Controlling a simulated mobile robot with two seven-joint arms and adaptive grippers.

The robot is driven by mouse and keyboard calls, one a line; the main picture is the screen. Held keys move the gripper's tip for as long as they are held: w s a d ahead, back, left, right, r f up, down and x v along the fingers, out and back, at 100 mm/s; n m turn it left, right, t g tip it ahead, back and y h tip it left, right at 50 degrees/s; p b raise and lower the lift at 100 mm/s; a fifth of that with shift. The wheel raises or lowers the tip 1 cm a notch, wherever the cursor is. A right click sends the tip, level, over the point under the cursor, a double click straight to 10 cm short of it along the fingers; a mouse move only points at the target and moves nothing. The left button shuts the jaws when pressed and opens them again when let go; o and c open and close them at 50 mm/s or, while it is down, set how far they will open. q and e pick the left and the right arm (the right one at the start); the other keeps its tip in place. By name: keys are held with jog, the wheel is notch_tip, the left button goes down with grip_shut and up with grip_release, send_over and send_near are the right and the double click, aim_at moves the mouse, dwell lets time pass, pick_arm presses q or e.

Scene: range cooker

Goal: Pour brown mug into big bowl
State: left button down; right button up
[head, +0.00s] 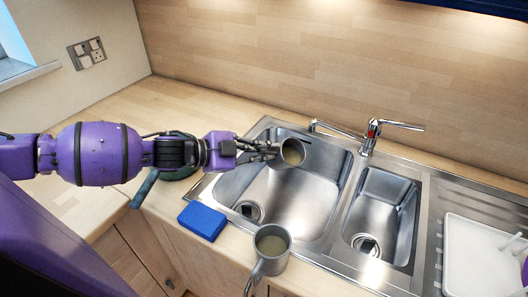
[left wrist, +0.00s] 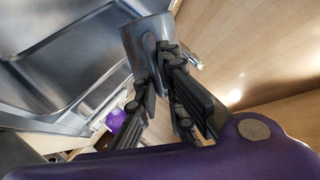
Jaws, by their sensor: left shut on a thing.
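My left gripper (head: 268,152) is shut on the brown mug (head: 279,162) and holds it above the back left part of the big sink bowl (head: 305,200). The mug's mouth faces up toward the head camera, and brownish contents show inside. I cannot tell exactly how far it tilts. In the left wrist view, the mug (left wrist: 142,33) shows as grey-brown, with its handle between the fingers (left wrist: 163,85). The steel big bowl looks empty, with a drain at its front left. My right gripper is not in view.
A second grey mug (head: 272,262) with brownish contents stands at the front edge. A blue sponge (head: 202,221) lies left of the sink. The tap (head: 371,137) stands behind. The small bowl (head: 384,212) and a white tray (head: 482,258) are to the right.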

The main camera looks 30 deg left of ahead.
pick_arm(q)
jog(key=shift+r, duration=0.15)
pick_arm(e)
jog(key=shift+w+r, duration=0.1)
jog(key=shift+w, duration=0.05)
pick_arm(q)
jog(key=shift+d+r, duration=0.1)
jog(key=shift+r, duration=0.05)
jog(key=shift+d+m+p, duration=0.1)
jog(key=shift+m+p, duration=0.2)
jog(key=shift+m, duration=0.1)
jog(key=shift+y, duration=0.3)
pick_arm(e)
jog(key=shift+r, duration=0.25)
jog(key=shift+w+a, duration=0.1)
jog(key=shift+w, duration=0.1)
